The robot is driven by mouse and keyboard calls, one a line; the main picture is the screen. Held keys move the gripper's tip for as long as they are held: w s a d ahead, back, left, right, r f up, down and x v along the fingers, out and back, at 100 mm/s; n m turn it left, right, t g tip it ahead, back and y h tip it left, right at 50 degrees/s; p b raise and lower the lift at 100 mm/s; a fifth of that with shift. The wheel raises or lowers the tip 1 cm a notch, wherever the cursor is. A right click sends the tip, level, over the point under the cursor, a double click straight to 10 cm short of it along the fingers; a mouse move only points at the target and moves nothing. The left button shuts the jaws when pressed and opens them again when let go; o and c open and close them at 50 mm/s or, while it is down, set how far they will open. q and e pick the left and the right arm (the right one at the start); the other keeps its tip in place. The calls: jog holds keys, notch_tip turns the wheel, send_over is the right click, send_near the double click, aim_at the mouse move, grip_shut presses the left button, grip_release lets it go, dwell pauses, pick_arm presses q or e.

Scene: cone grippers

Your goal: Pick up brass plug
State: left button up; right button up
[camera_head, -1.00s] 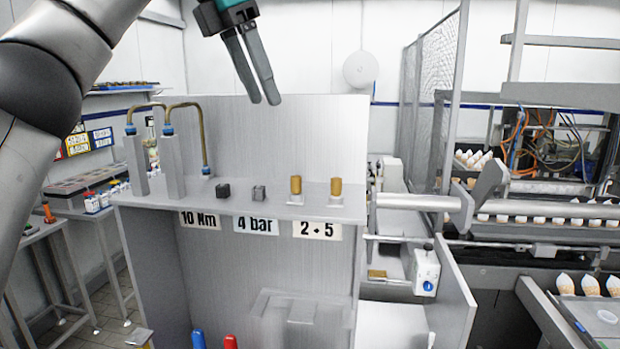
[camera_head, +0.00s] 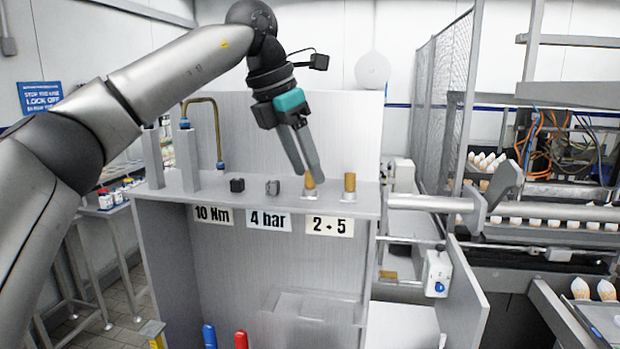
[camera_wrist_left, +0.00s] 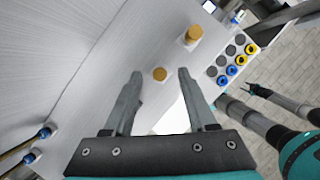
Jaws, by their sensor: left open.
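Two brass plugs stand upright in pale collars on the grey shelf. The left plug (camera_head: 310,181) is partly covered by my left gripper (camera_head: 309,172) in the head view, and the right plug (camera_head: 349,183) stands clear. My left gripper is open and points down at the left plug. In the left wrist view, the left plug (camera_wrist_left: 160,74) shows in the gap between the fingertips (camera_wrist_left: 160,76), with space on both sides. The other plug (camera_wrist_left: 194,34) is beyond the right finger. What seems to be my right arm (camera_wrist_left: 296,150) shows at the right edge; its jaw state is unclear.
A panel (camera_head: 345,130) rises behind. A holder with blue and yellow caps (camera_wrist_left: 237,62) shows in the left wrist view.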

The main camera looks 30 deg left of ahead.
pick_arm(q)
jog(key=shift+w+d+f, duration=0.15)
jog(key=shift+w+f, duration=0.05)
jog(key=shift+f, duration=0.35)
grip_shut()
